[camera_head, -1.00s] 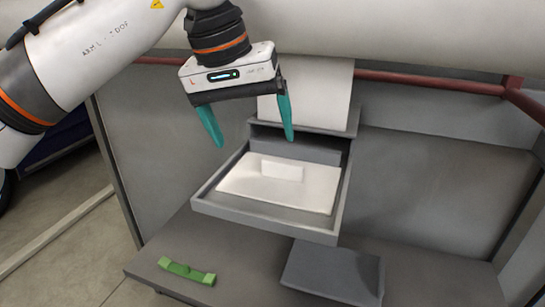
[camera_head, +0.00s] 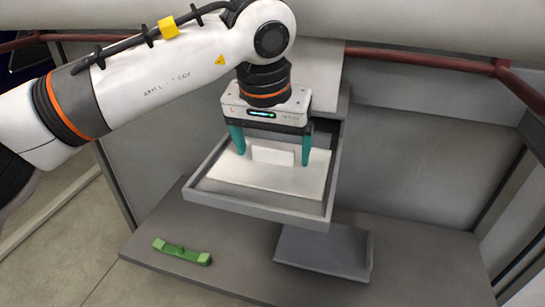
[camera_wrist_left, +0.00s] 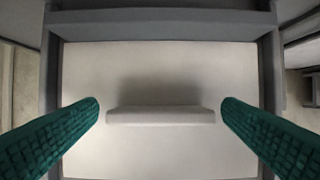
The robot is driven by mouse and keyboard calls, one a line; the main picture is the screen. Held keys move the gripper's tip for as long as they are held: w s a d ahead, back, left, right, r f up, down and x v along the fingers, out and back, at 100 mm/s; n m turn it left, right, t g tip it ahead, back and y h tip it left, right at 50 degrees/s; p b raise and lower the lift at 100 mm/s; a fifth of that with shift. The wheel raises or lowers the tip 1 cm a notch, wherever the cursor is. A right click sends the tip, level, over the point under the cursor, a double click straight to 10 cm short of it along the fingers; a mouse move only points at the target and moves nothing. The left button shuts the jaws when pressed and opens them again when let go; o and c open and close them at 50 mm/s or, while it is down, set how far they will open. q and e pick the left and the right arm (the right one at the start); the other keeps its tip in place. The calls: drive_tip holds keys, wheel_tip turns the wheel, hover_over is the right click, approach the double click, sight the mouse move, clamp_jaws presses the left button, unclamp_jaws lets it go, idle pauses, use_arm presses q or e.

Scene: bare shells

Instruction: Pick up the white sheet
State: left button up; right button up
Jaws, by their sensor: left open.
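The white sheet (camera_head: 262,178) lies flat in an open grey drawer-like tray (camera_head: 258,210). A raised white block-like grip (camera_head: 273,155) stands on the sheet's middle; it also shows in the left wrist view (camera_wrist_left: 160,115). My left gripper (camera_head: 273,159) is open, pointing down, with its teal fingers on either side of the raised grip. In the left wrist view the fingertips (camera_wrist_left: 160,108) are apart from the grip's ends, with small gaps. The sheet (camera_wrist_left: 160,70) fills most of that view. My right gripper is not in view.
A green handle-shaped piece (camera_head: 182,252) lies on the grey bench (camera_head: 230,275) at the lower left. A darker grey flat plate (camera_head: 325,252) lies right of it. Tray walls surround the sheet closely. A red rail (camera_head: 420,62) runs along the back right.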

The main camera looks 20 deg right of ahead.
use_arm(q)
drive_tip(key=c, duration=1.1)
drive_tip(key=shift+o, duration=0.2)
